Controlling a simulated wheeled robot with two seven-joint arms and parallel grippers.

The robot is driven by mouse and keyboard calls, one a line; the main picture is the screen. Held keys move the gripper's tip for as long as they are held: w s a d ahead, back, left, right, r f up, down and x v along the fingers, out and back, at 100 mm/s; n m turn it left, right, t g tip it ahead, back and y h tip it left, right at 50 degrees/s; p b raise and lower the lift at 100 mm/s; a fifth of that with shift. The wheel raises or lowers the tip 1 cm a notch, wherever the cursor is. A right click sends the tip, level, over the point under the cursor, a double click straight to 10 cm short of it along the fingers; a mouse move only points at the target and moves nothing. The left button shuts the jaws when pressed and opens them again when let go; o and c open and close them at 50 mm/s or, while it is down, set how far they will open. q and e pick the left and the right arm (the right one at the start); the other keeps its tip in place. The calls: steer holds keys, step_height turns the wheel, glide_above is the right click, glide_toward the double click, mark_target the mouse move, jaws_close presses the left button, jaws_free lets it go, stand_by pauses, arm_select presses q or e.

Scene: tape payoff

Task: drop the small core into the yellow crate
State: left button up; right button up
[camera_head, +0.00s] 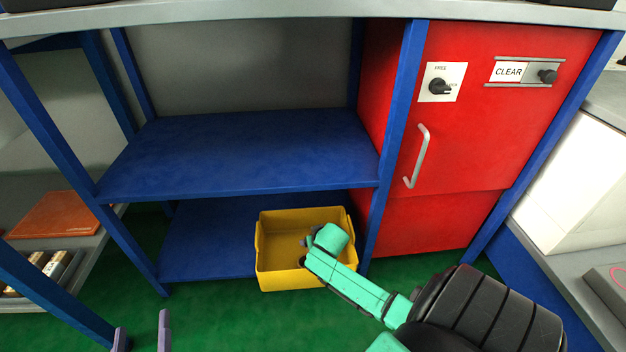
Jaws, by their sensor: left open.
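The yellow crate (277,279) stands low at the centre, at the front of the blue bottom shelf. My left gripper (142,320) shows only as two lilac fingers at the bottom edge, left of the crate. They are apart, with nothing visible between them. My right arm reaches in from the lower right, and its green end covers the right part of the crate. A small dark blue-grey part (309,241) shows at that end, but the right gripper's jaws cannot be made out. I cannot make out the small core.
A blue middle shelf (240,150) hangs above the crate and is bare. A red cabinet (480,120) with a handle and a CLEAR sign stands to the right. Blue posts flank the shelves. Green floor (230,315) is clear in front.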

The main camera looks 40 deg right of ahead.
arm_select(q)
steer(key=shift+w+r, duration=0.25)
steer(key=shift+r, duration=0.25)
arm_select(e)
steer(key=shift+f, duration=0.2)
arm_select(q)
steer(key=shift+r+t, duration=0.15)
steer(key=shift+t, duration=0.15)
arm_select(e)
steer(key=shift+f, duration=0.1)
arm_select(q)
steer(key=shift+w+a+r, duration=0.1)
steer(key=shift+w+r, duration=0.05)
steer(key=shift+r, duration=0.2)
arm_select(e)
steer(key=o, duration=1.3)
